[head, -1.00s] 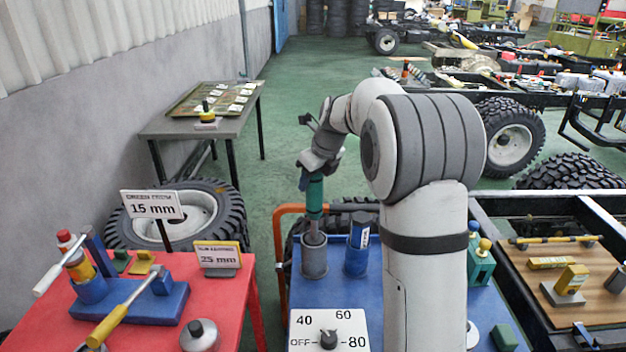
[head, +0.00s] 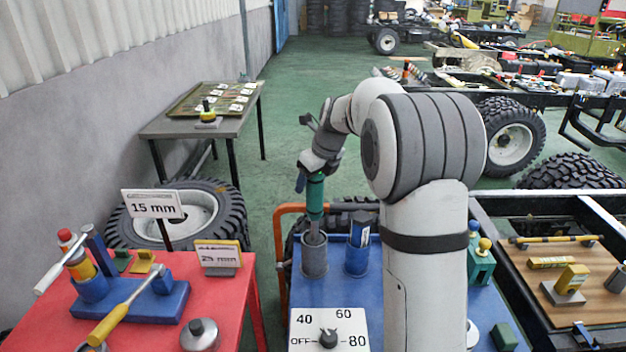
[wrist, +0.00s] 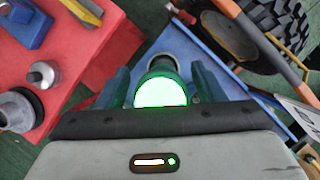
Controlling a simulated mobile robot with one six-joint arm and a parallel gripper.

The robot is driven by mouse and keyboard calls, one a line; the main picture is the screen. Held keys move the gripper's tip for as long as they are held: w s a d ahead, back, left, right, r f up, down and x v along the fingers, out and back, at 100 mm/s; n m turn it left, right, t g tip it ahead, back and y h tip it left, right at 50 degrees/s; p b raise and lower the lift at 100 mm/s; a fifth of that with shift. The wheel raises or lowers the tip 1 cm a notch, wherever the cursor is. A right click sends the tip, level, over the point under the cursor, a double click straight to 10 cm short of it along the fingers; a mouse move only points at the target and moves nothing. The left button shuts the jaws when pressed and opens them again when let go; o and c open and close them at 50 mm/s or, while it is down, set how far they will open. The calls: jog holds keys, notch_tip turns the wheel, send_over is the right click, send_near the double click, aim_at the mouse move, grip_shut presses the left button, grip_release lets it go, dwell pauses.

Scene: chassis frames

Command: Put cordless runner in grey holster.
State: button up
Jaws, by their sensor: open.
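The cordless runner (head: 315,196) is a green upright tool with its lower end inside the grey holster (head: 314,262), a round cup on the blue cart top. In the wrist view the runner's top (wrist: 160,91) shows as a bright green glowing disc. My gripper (head: 311,178) is around the upper part of the runner. Its two fingers stand on either side of the disc in the wrist view and look apart from it. How deep the runner sits is hidden by the holster wall. The holster rim shows partly behind the runner in the wrist view (wrist: 161,62).
A blue holster (head: 357,260) stands close to the right of the grey one. A dial panel (head: 328,322) is in front. An orange rail (head: 279,250) runs along the cart's left side. A red table (head: 180,325) with tools stands to the left.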

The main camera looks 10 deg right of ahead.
jog(key=v, duration=1.2)
jog(key=s+f+n+h, duration=0.1)
jog(key=s+f+n, duration=0.3)
jog(key=s+n, duration=0.5)
jog(key=s+a+f+n, duration=0.1)
jog(key=s+f+n, duration=0.3)
jog(key=s+n, duration=0.6)
jog(key=s+a+f+n+h, duration=0.1)
jog(key=s+f+n, duration=0.3)
jog(key=s+n, duration=0.6)
jog(key=s, duration=0.3)
jog(key=shift+s+g+h, duration=0.3)
jog(key=shift+g, duration=0.1)
jog(key=shift+w+f, duration=0.1)
jog(key=shift+f, duration=0.05)
jog(key=shift+c, duration=0.3)
